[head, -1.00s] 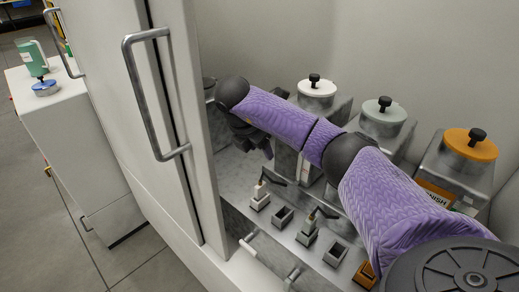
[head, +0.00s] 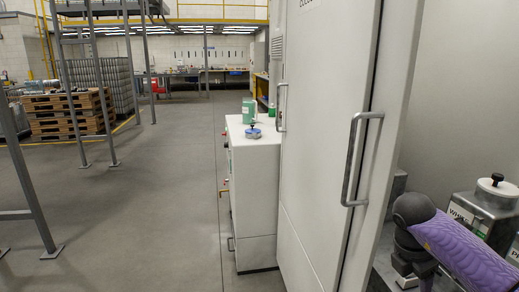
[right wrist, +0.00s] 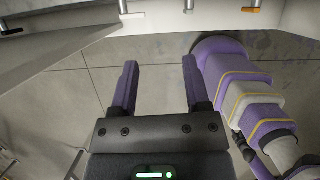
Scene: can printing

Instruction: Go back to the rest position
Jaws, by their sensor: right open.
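My right arm, in a purple sleeve, shows at the lower right of the head view, reaching into the open bay beside the white cabinet door. Its hand end is partly cut off there, and the fingertips are not clear. In the right wrist view my right gripper (right wrist: 159,85) is open, with two purple-dark fingers apart and nothing between them. Grey tiled floor shows behind the fingers. My left gripper is in neither current view.
The tall white cabinet door (head: 325,130) has a metal handle (head: 357,160) close to the arm. A white-lidded container (head: 497,187) stands right of it. A low white cabinet (head: 255,195) carries a green bottle (head: 249,110). Open floor (head: 150,200) lies left.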

